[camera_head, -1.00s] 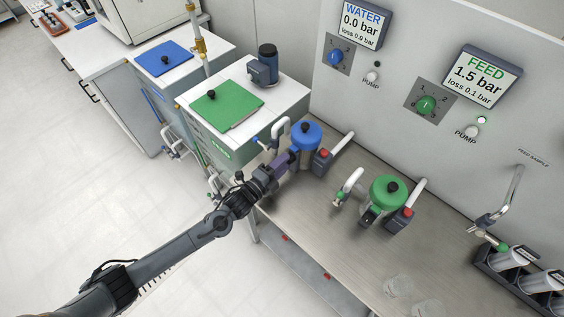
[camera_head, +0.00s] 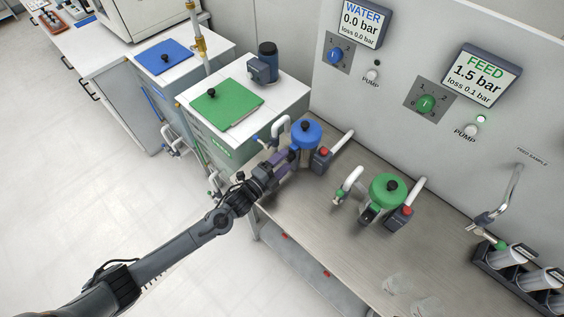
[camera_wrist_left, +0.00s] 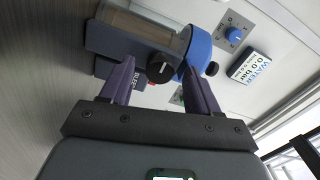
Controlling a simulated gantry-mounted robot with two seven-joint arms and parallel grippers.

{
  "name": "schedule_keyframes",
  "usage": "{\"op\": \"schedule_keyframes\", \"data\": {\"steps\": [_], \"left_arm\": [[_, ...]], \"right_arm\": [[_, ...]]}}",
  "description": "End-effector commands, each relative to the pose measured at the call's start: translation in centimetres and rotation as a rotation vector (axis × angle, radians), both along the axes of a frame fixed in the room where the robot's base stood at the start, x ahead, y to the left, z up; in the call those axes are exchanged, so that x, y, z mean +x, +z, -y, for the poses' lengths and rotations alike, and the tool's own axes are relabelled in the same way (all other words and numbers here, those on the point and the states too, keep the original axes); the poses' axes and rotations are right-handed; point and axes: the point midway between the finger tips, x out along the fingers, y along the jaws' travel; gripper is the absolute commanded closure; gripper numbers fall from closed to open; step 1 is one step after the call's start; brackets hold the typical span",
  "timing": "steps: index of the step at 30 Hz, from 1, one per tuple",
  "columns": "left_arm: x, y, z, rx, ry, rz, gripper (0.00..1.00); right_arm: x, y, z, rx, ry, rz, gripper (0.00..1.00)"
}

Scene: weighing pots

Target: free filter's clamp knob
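The water filter (camera_head: 306,135) has a blue lid and stands on the steel bench. In the left wrist view its blue lid (camera_wrist_left: 199,48) lies sideways, and a round black clamp knob (camera_wrist_left: 160,68) with a pale mark sits on its dark bracket. My left gripper (camera_head: 288,160) is at the filter's near left side. In the wrist view its purple fingers (camera_wrist_left: 160,76) are apart, one on each side of the knob, with visible gaps; whether the tips reach the knob's depth is unclear. In the head view the knob is hidden. My right gripper is not in view.
A second filter with a green lid (camera_head: 388,188) stands to the right on the bench (camera_head: 345,245). A red button (camera_head: 323,153) is beside the blue filter. White pipes flank both filters. A bottle rack (camera_head: 515,275) is at far right.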

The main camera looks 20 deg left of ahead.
Motion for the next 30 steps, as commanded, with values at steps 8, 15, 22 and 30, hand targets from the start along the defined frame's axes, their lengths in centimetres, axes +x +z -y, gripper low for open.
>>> {"op": "schedule_keyframes", "data": {"steps": [8, 15, 22, 30], "left_arm": [[-0.2, 0.0, -0.1, 0.001, 0.000, 0.000, 0.39], [-2.5, 0.0, -0.9, 0.002, -0.001, -0.002, 0.39], [-6.3, -0.1, -2.4, 0.002, -0.001, -0.003, 0.39], [-9.4, 0.0, -3.5, 0.001, 0.000, -0.001, 0.39]], "right_arm": [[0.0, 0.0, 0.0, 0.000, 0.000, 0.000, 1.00], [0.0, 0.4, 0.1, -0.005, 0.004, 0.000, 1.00], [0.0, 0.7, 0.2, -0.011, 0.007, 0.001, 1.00], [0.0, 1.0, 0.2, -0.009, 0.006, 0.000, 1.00]]}}
